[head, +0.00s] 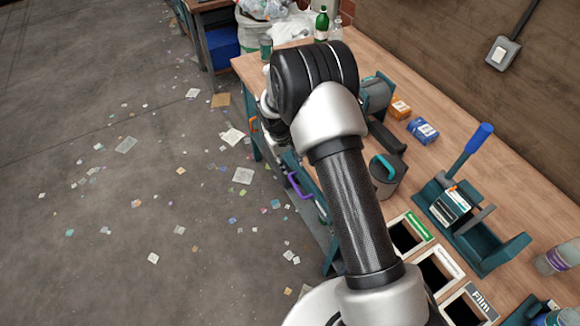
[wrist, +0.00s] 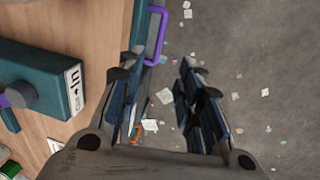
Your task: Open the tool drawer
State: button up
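A purple handle (head: 298,187) is on the teal front of the bench, at its left side in the head view. The purple handle (wrist: 156,36) also shows at the top of the wrist view, beyond my fingertips and apart from them. A small orange piece (head: 253,124) shows farther along the bench front. In the wrist view an orange piece (wrist: 137,132) shows beside my left finger. Which piece belongs to the tool drawer I cannot tell. My gripper (wrist: 156,72) is open with nothing between its fingers, near the bench edge. In the head view my arm mostly hides it.
The wooden bench top (head: 520,185) carries a teal lever press (head: 470,215), blue box (head: 423,131), orange box (head: 399,108), bottles and open bins (head: 437,268). A teal box with a label (wrist: 40,80) is left of my gripper. The floor (head: 110,220) is open but littered.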

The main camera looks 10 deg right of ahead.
aim_at(297, 188)
jog(key=d+f+b, duration=0.1)
jog(key=f, duration=0.5)
jog(key=w+d+f+b, duration=0.1)
jog(key=f, duration=0.5)
jog(key=d+f+b, duration=0.1)
jog(key=f+b, duration=0.1)
jog(key=f, duration=0.4)
jog(key=shift+w+f, duration=0.1)
jog(key=shift+w, duration=0.05)
jog(key=shift+c, duration=0.4)
grip_shut()
jog(key=shift+a, duration=0.1)
